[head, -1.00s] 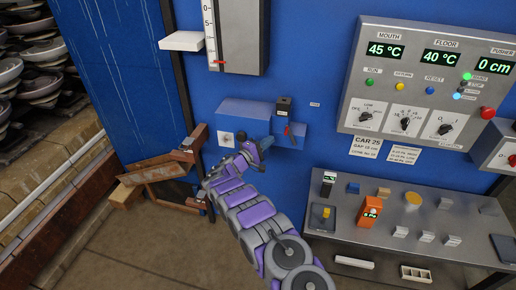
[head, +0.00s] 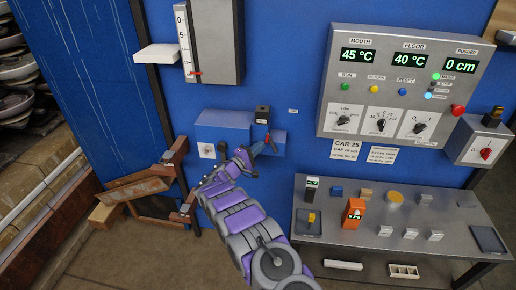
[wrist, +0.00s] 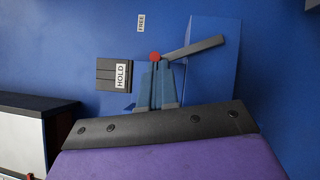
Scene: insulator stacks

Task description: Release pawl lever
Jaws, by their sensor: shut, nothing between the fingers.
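The pawl lever is a grey bar (wrist: 195,47) with a red knob (wrist: 155,57), set against a blue box in the wrist view. In the head view the lever (head: 271,142) is small and partly hidden at the right end of the wall box. My gripper (wrist: 155,78) is shut and empty, with its fingertips right at the red knob; I cannot tell if they touch. In the head view my gripper (head: 262,149) is just below and left of the lever. A HOLD label (wrist: 122,75) lies left of the fingers, and a FREE label (wrist: 141,23) is above on the blue wall.
The blue box (head: 222,128) sticks out of the wall. A control panel (head: 400,85) hangs to the right above a metal table (head: 400,222) with small items. A white shelf (head: 157,53) juts out at upper left. A brown frame (head: 148,184) stands left of my arm.

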